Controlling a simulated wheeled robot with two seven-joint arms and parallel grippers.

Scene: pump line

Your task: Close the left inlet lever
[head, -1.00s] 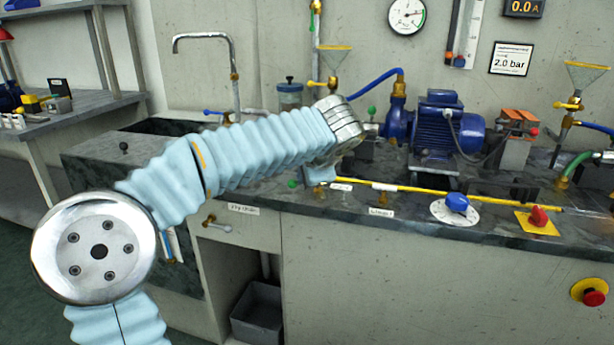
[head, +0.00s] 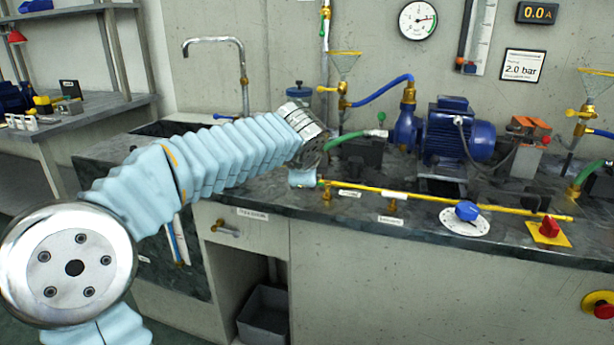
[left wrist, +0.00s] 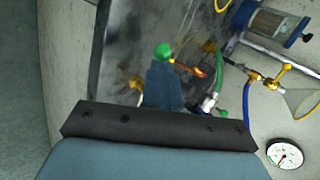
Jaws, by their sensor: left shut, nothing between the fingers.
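A green ball knob, which I take to be the end of the left inlet lever (left wrist: 163,50), shows at the upper middle of the left wrist view. A short orange-brass rod runs right from beside it. In the head view a small green spot shows at the left end of the yellow pipe (head: 420,200). My left gripper (head: 302,179) is there, low over the counter's front part. In the left wrist view its shut fingers (left wrist: 163,78) end just below the knob. I cannot tell whether they touch it. The lever's pivot is mostly hidden. My right gripper is out of view.
A blue pump motor (head: 460,130) and a green hose (head: 345,141) stand behind the pipe. A blue knob on a white dial (head: 466,212) and a red knob on a yellow plate (head: 549,229) are to the right. A tall tap (head: 243,75) rises behind my arm.

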